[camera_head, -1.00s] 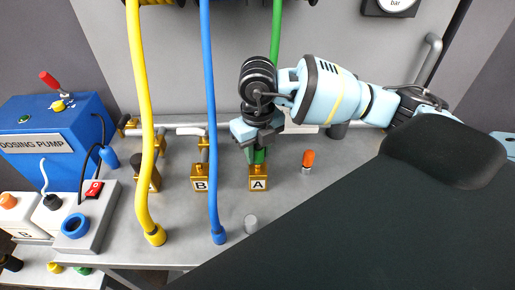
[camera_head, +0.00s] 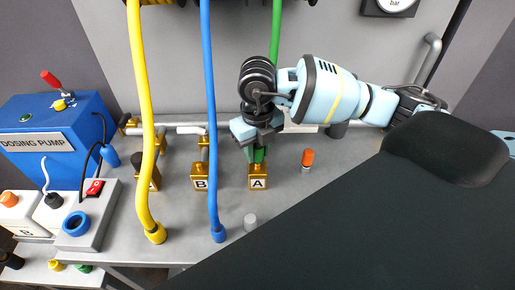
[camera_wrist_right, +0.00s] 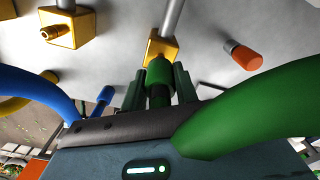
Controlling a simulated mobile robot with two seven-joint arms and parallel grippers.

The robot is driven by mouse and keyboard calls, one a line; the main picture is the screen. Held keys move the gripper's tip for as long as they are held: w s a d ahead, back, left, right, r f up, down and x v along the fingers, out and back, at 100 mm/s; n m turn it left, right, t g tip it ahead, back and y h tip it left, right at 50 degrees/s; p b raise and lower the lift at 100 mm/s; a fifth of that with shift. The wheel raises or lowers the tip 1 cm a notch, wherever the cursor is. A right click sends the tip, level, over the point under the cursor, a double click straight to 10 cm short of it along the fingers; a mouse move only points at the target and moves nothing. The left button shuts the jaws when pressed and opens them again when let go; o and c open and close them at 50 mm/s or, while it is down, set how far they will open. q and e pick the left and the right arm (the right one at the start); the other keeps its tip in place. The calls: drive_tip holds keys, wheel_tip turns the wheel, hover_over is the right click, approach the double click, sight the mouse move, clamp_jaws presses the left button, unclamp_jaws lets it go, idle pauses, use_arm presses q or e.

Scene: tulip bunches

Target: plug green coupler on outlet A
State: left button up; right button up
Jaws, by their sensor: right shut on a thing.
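The green coupler (camera_head: 259,154) is at outlet A (camera_head: 258,177), a brass block with a letter A plate on the bench. My right gripper (camera_head: 257,146) is shut on the coupler, directly above the outlet. In the right wrist view the coupler (camera_wrist_right: 159,75) sits between the fingers, its end against the brass outlet block (camera_wrist_right: 161,46). I cannot tell whether it is fully seated. The green hose (camera_wrist_right: 250,105) curves from behind the gripper on the right; it also hangs at the top of the head view (camera_head: 276,30). My left gripper is not in view.
Outlet B (camera_head: 200,178) is left of A. A blue hose (camera_head: 210,120) and a yellow hose (camera_head: 143,120) hang in front of the bench. An orange-capped piece (camera_head: 308,158) and a grey cylinder (camera_head: 250,222) stand near A. The blue dosing pump (camera_head: 55,135) is far left.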

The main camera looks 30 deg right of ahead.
sight(257, 158)
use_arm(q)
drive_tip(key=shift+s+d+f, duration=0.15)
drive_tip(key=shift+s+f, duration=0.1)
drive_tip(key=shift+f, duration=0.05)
use_arm(e)
drive_tip(key=shift+f, duration=1)
use_arm(q)
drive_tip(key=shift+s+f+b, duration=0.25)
drive_tip(key=shift+b, duration=0.1)
use_arm(e)
drive_tip(key=shift+f, duration=0.7)
drive_tip(key=o, duration=1.1)
drive_tip(key=shift+c, duration=0.2)
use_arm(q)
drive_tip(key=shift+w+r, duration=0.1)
use_arm(e)
drive_tip(key=shift+r, duration=0.15)
drive_tip(key=shift+r+p, duration=0.6)
drive_tip(key=shift+r, duration=1.8)
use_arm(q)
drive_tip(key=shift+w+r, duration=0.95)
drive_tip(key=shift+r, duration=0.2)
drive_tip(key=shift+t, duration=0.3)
